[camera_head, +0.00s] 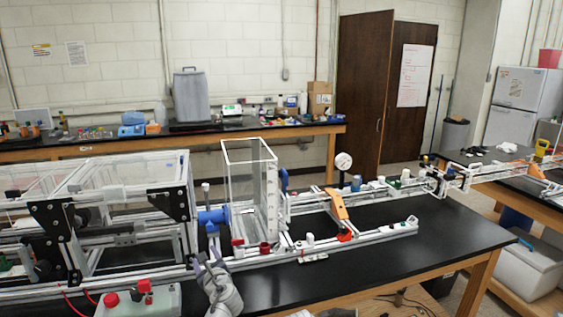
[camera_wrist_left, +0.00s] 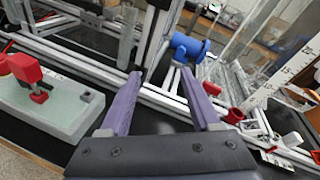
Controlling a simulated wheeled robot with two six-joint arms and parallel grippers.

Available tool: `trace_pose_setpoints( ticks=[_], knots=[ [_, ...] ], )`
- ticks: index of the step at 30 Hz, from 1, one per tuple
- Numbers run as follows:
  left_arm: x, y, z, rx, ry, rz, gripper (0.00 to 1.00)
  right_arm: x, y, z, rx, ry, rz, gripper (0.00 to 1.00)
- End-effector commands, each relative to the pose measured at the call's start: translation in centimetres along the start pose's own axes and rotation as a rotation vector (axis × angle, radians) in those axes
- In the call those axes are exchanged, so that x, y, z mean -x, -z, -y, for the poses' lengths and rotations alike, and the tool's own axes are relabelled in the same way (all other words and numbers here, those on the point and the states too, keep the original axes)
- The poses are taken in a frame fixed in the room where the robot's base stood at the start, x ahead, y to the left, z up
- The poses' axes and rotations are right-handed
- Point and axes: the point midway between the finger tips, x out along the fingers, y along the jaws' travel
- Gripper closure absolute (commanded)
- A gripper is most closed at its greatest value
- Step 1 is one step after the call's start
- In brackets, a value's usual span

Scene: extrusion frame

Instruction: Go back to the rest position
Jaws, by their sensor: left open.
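My left gripper (camera_head: 207,267) is in the lower middle of the head view, in front of the extrusion frame (camera_head: 130,263). Its two purple fingers also show in the left wrist view (camera_wrist_left: 162,74), spread apart with nothing between them. The fingers point toward the frame's white rails and the blue fitting (camera_wrist_left: 188,47). I cannot tell the exact gap between fingertips and rails. My right gripper does not show in either view.
A pale box with red knobs (camera_head: 160,302) stands left of my left gripper; it also shows in the wrist view (camera_wrist_left: 60,108). A clear tank (camera_head: 245,185) and an orange bracket (camera_head: 337,205) stand along the rails. The black tabletop (camera_head: 440,240) is clear at the right.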

Motion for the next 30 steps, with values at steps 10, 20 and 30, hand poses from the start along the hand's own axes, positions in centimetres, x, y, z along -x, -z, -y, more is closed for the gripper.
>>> trace_pose_setpoints(
  ticks=[10, 20, 30],
  knots=[
    [8.1, 11.1, -5.6, 0.928, -0.533, -0.233, 0.36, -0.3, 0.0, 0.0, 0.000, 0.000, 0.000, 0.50],
    [23.2, 21.4, -7.6, 1.465, -1.328, -0.251, 0.36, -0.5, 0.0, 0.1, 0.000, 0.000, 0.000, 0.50],
    [27.2, 22.6, -7.6, 1.510, -1.530, -0.202, 0.36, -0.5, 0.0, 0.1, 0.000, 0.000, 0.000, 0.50]
  ],
)
